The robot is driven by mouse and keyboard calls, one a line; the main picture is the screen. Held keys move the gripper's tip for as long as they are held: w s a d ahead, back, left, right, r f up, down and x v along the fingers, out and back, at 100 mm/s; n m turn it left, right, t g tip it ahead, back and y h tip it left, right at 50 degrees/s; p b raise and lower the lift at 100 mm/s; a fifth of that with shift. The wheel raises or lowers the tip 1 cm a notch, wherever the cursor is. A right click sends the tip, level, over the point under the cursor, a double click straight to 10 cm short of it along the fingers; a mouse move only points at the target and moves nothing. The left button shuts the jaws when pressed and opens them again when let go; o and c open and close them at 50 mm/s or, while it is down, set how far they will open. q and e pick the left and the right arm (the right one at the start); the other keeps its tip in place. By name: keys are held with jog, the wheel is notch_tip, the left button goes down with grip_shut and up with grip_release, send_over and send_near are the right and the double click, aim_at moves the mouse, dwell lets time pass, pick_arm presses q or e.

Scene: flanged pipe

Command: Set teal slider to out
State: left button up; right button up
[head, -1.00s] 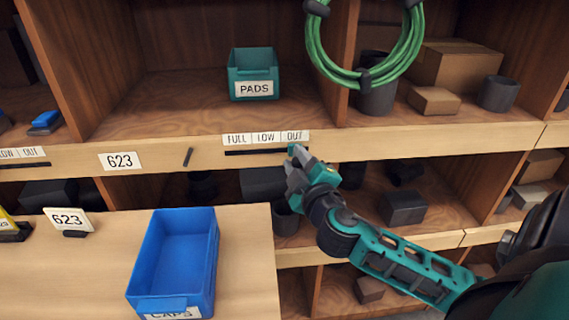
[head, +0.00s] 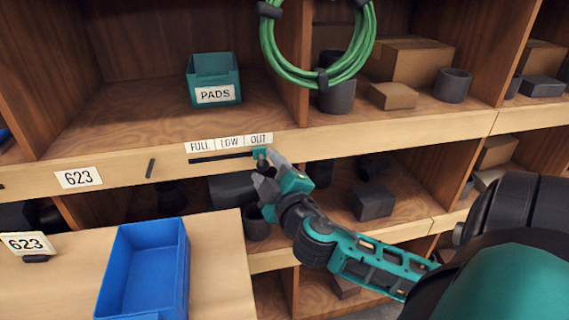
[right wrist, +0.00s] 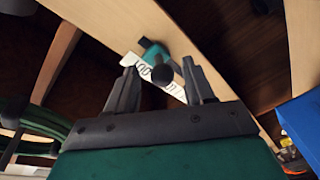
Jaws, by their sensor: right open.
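The teal slider (head: 261,154) sits at the right end of the dark slot (head: 222,157) on the shelf's front edge, under the OUT label (head: 258,139). My right gripper (head: 267,171) is open just below and right of the slider. In the right wrist view, the slider's teal body (right wrist: 153,50) and dark round knob (right wrist: 162,75) show between the spread fingers of the right gripper (right wrist: 160,63). The fingers look clear of the knob, but contact is hard to tell. My left gripper is not in view.
A teal PADS bin (head: 214,80) stands on the shelf above. A green hose coil (head: 318,84) hangs at the divider to the right. A blue bin (head: 145,268) stands on the table at lower left. Grey parts lie on the shelf below.

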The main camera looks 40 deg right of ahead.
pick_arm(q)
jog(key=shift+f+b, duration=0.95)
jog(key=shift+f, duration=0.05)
pick_arm(e)
jog(key=v, duration=1.1)
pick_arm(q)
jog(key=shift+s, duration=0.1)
